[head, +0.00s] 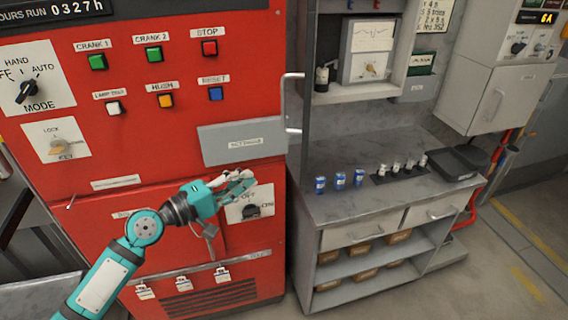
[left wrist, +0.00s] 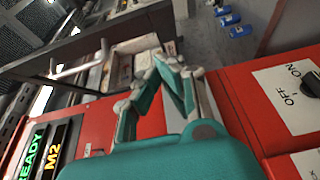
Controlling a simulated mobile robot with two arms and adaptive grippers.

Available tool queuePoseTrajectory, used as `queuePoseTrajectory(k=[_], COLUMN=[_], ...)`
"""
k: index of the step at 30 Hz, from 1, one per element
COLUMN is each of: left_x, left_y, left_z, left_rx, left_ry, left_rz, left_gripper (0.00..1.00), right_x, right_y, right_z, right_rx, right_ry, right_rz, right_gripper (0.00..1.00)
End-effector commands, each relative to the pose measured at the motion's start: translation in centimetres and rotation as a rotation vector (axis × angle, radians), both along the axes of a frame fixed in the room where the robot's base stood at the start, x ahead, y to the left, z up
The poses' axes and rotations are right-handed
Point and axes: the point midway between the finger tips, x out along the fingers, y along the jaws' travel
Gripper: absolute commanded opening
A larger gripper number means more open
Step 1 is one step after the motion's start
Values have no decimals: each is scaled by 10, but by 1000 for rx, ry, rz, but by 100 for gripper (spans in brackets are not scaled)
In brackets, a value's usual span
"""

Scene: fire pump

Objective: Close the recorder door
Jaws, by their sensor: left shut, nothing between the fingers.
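The recorder (head: 372,50), with a white chart face, sits in the upper grey cabinet in the head view. A grey door panel (head: 308,60) stands open at the cabinet's left side, seen nearly edge-on. Its pale bar handle (head: 293,103) faces left, toward the red panel. The handle also shows in the left wrist view (left wrist: 80,64). My left gripper (head: 247,180) is shut and empty, in front of the red panel, below and left of the handle and apart from it. The left gripper's fingers also show in the left wrist view (left wrist: 165,75). My right gripper is not in view.
The red pump panel (head: 120,90) carries buttons, switches and a projecting grey plate (head: 242,138). The grey counter (head: 335,207) holds several blue items (head: 340,180) and a black tray (head: 460,163). A dark cup-like item (head: 322,78) stands left of the recorder.

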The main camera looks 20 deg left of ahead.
Motion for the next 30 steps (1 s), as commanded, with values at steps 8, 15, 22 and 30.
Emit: queuePoseTrajectory(k=[8,15,22,30], left_x=[52,61,63,63], left_y=[-34,-65,-75,-74], left_z=[6,4,0,0], left_rx=[-2,-1,4,3], left_ry=[-2,1,0,-1], left_rz=[1,1,1,1], left_gripper=[0,0,0,0], right_x=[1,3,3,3], right_y=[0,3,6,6], right_z=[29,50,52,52], right_rx=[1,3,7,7], right_ry=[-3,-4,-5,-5], right_rz=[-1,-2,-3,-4], right_gripper=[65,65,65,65])
